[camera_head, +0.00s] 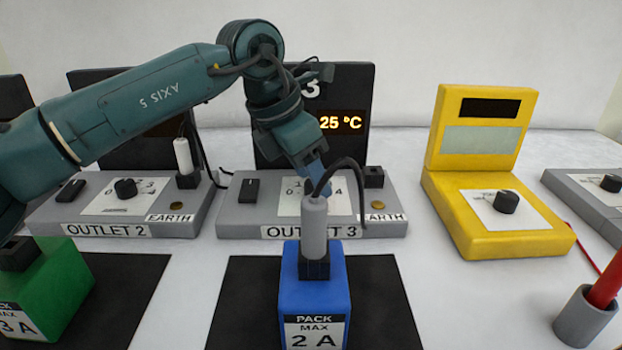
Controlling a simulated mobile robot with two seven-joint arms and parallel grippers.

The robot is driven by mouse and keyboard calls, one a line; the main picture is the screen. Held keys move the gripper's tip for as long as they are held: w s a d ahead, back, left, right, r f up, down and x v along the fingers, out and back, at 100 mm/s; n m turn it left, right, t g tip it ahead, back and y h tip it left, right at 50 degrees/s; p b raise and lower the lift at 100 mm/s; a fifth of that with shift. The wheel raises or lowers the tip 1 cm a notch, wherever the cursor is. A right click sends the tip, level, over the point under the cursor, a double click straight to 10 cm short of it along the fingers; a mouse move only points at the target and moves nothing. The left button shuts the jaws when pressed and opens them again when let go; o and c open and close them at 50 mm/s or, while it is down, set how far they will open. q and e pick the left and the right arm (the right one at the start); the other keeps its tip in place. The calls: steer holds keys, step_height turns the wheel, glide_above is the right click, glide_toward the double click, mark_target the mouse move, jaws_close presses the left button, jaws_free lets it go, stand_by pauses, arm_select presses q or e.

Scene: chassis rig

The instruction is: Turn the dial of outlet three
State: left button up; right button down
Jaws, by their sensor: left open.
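The outlet 3 unit (230,217) is a grey box with an upright black panel behind it, near the middle of the view. Its panel shows a "3" and a lit display (341,122) reading 25 °C. Its white scale plate (290,203) is partly visible, but the dial is hidden behind my gripper and a grey plug. My left gripper (320,192) points down in front of the scale plate and is open. I cannot tell whether its fingers touch the dial. My right gripper is not in view.
A grey plug (314,230) with a black cable stands on the blue pack (315,300) in front. Outlet 2 (110,215) and a green pack (50,295) are at left. A yellow meter (490,225) and a grey cup (585,320) holding a red probe are at right.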

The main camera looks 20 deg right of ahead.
arm_select(q)
steer(key=shift+d+f, duration=0.15)
steer(key=shift+f, duration=0.3)
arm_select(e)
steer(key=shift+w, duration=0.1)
arm_select(q)
steer(key=c, duration=1)
steer(key=shift+o, duration=0.2)
